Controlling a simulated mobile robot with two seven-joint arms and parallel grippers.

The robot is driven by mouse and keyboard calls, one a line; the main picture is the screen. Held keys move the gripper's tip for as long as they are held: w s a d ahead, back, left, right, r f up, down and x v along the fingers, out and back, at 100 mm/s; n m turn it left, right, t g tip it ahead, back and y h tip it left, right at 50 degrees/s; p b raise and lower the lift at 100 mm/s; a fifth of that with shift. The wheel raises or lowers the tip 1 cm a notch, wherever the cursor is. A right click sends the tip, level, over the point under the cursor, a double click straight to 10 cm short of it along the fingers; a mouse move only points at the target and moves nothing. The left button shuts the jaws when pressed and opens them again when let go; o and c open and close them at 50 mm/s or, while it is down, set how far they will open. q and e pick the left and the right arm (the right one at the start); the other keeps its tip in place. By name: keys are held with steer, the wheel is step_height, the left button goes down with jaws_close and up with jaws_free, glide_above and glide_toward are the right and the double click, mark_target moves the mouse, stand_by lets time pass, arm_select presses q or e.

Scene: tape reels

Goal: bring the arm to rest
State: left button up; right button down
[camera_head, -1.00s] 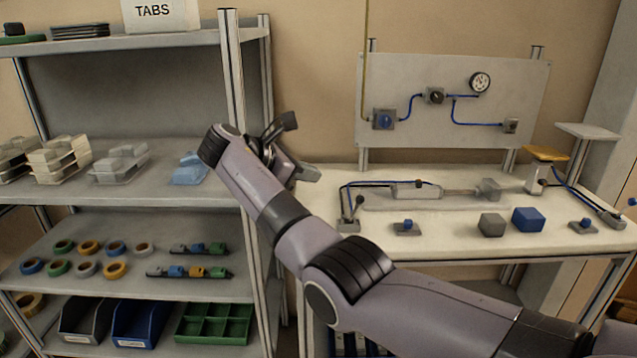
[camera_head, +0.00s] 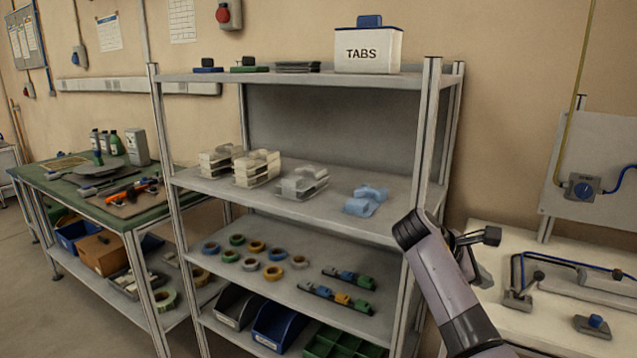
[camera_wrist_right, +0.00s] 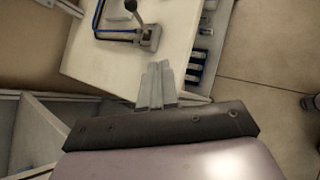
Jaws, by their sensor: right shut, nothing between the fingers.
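My left gripper is in neither view.
The shelf rack's post (camera_head: 424,150) is close beside my right wrist. The white workbench (camera_head: 540,330) stands right, with a blue-tubed fixture (camera_head: 517,300). A green-topped bench (camera_head: 60,186) stands left.

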steer(key=s+a+f+m+t+y, duration=0.15)
steer(key=s+f+m+y, duration=0.4)
steer(key=s+f, duration=1.15)
steer(key=s+a+f+m+y, duration=0.1)
steer(key=s+a+m+y, duration=0.25)
steer(key=s, duration=0.65)
steer(key=s+a+f+m+y, duration=0.15)
steer(key=s+a+m, duration=0.25)
steer(key=s, duration=0.6)
steer(key=w+a+f+t+y, duration=0.2)
steer(key=w+f+t, duration=0.4)
steer(key=f+t, duration=0.1)
steer(key=shift+w+a+f+n, duration=0.3)
steer(key=shift+f, duration=0.35)
